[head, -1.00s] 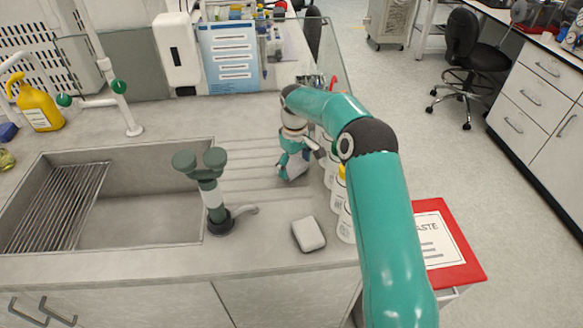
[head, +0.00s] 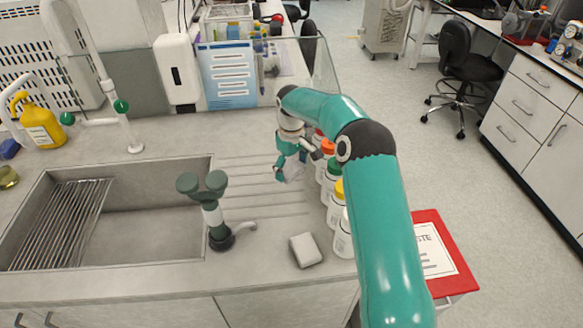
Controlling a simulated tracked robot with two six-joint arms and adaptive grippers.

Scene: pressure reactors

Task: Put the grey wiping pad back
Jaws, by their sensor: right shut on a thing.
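My right gripper (head: 287,172) is over the ribbed drainboard right of the sink, pointing down. It is shut on a small grey piece (head: 294,171), which looks like the grey wiping pad; the fingers and wrist hide much of it. I cannot tell whether it touches the drainboard. A pale grey-white block (head: 306,250) with rounded edges lies near the counter's front edge, apart from the gripper. My left gripper is not in view.
Several white bottles (head: 336,211) with coloured caps stand in a row right of the gripper, partly behind my arm. A green-topped tap fixture (head: 214,215) stands beside the sink (head: 150,235). A red-rimmed waste bin (head: 462,276) is at the right. The drainboard's middle is clear.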

